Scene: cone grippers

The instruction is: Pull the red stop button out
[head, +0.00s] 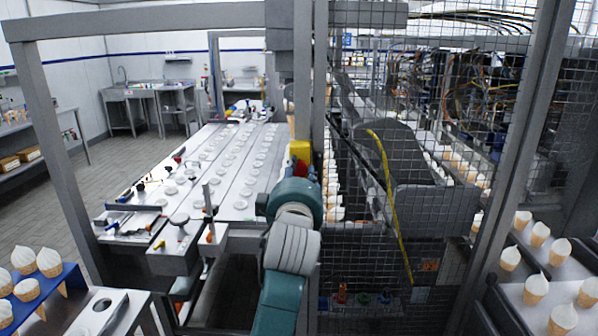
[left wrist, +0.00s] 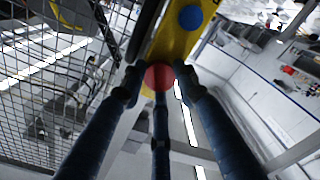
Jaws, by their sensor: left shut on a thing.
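The red stop button (left wrist: 158,77) is at the lower end of a yellow box (left wrist: 177,42) in the left wrist view. A blue round button (left wrist: 190,18) is on the same box. My left gripper (left wrist: 159,86) has its dark blue fingers around the red button, shut on it, with fingertips covering part of its edge. In the head view the yellow box (head: 300,149) is on a grey post, with a bit of red beside it. My right gripper is not in view.
A wire mesh fence (head: 400,180) stands right of the post. A long conveyor (head: 215,165) with rows of white discs runs to the left. A blue rack (head: 40,300) holds ice cream cones at the lower left, and more cones stand at the right.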

